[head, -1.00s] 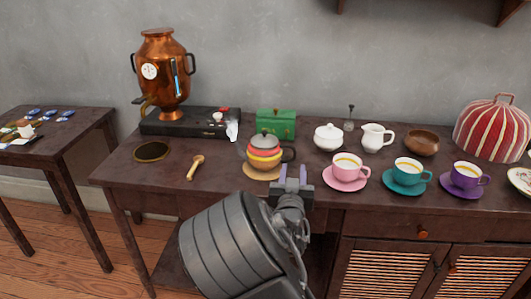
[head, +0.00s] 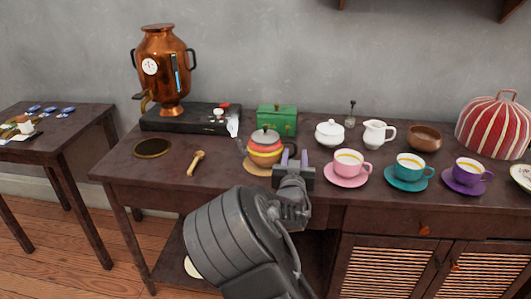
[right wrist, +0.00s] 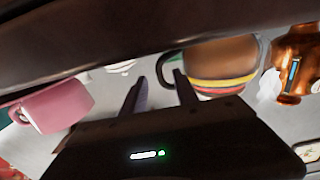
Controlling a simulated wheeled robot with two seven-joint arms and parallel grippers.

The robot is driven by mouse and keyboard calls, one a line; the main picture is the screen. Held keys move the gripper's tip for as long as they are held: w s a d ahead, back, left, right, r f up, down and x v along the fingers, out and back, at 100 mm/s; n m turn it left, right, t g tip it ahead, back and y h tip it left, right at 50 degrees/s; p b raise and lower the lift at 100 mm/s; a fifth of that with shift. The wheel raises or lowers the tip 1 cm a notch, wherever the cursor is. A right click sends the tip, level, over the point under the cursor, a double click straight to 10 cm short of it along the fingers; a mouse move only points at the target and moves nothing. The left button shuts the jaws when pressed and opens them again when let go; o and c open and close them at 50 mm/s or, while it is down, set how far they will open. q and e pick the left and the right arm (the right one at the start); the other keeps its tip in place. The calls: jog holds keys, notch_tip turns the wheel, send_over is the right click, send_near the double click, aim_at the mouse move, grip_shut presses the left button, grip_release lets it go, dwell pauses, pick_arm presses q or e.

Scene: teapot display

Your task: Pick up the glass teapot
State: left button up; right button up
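The glass teapot (head: 264,153) stands on a round tan mat (head: 257,168) near the middle of the table. It has yellow, red and orange bands, a grey lid, a spout on the left and a dark handle on the right. My right gripper (head: 295,157) is open at the handle side, its two fingers apart. In the right wrist view the banded teapot (right wrist: 222,70) is close, and its handle (right wrist: 164,68) lies just beyond the gap between the fingertips (right wrist: 158,82). I cannot tell whether a finger touches the handle. My left gripper is out of view.
A pink cup (head: 347,161) stands close right of my right gripper, with teal and purple cups further right. A green box (head: 277,120) and white sugar bowl (head: 329,134) are behind. A wooden spoon (head: 196,163) lies left. The table's front left is clear.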

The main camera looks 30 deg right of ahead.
jog(key=shift+x, duration=1.2)
jog(key=shift+c, duration=0.5)
grip_shut()
jog(key=shift+r, duration=0.1)
dwell(0.4)
